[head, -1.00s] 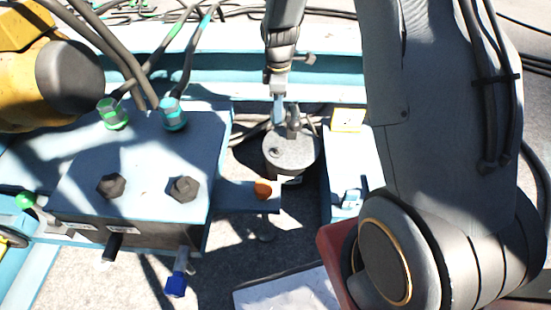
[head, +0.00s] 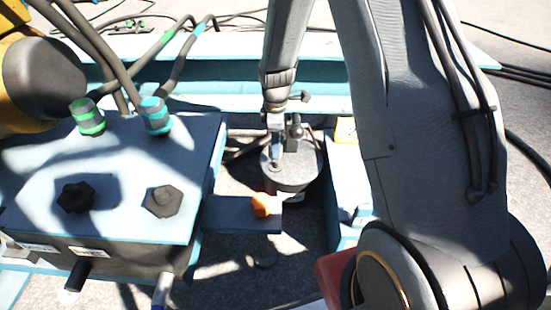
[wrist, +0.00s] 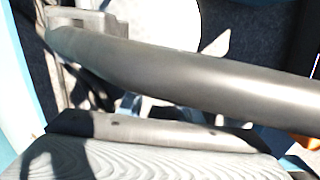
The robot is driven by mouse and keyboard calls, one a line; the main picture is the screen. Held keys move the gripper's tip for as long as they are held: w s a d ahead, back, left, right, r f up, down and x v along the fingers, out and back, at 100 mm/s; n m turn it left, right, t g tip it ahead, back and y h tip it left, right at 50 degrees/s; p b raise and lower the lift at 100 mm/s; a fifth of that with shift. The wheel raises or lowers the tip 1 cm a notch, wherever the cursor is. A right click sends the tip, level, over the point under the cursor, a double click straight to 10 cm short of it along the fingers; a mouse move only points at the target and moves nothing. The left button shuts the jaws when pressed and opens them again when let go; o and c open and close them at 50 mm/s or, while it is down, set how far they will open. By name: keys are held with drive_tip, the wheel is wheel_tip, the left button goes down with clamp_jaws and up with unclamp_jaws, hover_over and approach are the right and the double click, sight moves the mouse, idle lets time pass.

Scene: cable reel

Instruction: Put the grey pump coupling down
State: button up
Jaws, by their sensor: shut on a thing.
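My gripper (head: 277,154) is in the upper middle of the head view, pointing down over a round grey drum top (head: 297,178). It is shut on the grey pump coupling (head: 296,132), a small dark grey piece beside the fingers that is partly hidden. The fingers look very close to the drum top; I cannot tell whether the coupling touches it. In the wrist view, a thick grey tube (wrist: 190,70) crosses the picture and hides the fingertips and most of what is below.
A blue box (head: 120,180) with green (head: 87,117) and teal (head: 155,115) hose couplings and two black knobs stands at left. A blue bracket with an orange knob (head: 261,205) juts towards the drum. A blue beam (head: 330,80) runs behind. A red part (head: 333,278) is near my arm.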

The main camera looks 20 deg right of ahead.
sight(276, 162)
wheel_tip(276, 162, down, 5)
drive_tip(key=shift+r+b, duration=0.2)
drive_tip(key=shift+b, duration=1)
drive_tip(key=shift+r, duration=0.1)
drive_tip(key=o, duration=1.2)
wheel_tip(276, 162, up, 12)
drive_tip(key=p, duration=0.6)
drive_tip(key=shift+p, duration=0.35)
